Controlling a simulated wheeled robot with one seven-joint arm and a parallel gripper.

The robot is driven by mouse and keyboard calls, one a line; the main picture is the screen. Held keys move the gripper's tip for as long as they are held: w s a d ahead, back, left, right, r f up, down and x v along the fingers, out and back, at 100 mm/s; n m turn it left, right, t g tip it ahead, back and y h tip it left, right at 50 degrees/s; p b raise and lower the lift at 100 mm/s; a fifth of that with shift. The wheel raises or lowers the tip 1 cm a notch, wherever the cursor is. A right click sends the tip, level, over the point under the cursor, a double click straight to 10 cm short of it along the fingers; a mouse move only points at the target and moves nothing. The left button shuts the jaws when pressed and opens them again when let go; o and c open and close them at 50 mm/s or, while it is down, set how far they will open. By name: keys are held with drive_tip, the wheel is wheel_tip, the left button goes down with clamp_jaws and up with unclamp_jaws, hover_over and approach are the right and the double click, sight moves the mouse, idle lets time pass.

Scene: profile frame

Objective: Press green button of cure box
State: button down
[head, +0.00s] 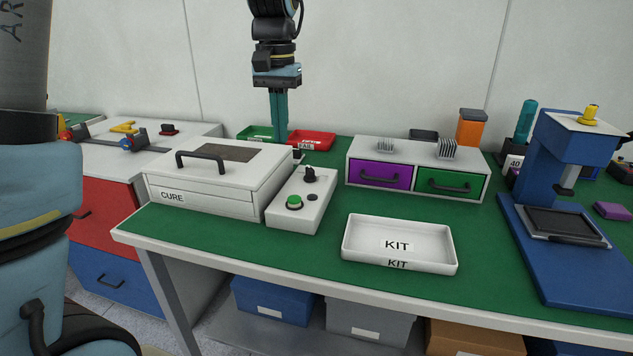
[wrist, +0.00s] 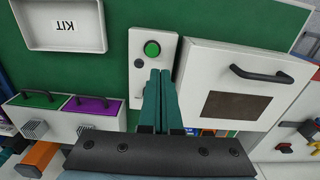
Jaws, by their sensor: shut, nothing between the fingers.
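The cure box (head: 215,181) is a white case with a black handle and a dark window in its lid, at the left of the green table. It also shows in the wrist view (wrist: 245,88). Its control panel (head: 315,202) sits against its right side. The green button (head: 295,202) is on the panel's near end, and it shows in the wrist view (wrist: 152,48) beyond my fingertips. My gripper (head: 278,148) points down, shut and empty, behind and above the panel. In the wrist view its shut fingers (wrist: 160,72) hide part of the panel.
A white KIT tray (head: 398,243) lies right of the panel. A drawer unit (head: 418,166) with purple and green drawers stands behind it. Green (head: 257,132) and red (head: 312,139) trays sit at the back. A blue press (head: 560,150) stands at the right. Green tabletop between is clear.

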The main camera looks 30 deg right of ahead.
sight(295, 198)
drive_tip(key=shift+s+d+r, duration=0.15)
drive_tip(key=shift+d, duration=0.45)
drive_tip(key=shift+s+d+r, duration=0.1)
drive_tip(key=shift+d+r, duration=0.05)
drive_tip(key=shift+d, duration=0.4)
drive_tip(key=shift+f, duration=0.1)
wheel_tip(295, 198, down, 14)
drive_tip(key=shift+a+r+p, duration=0.1)
drive_tip(key=shift+p, duration=0.7)
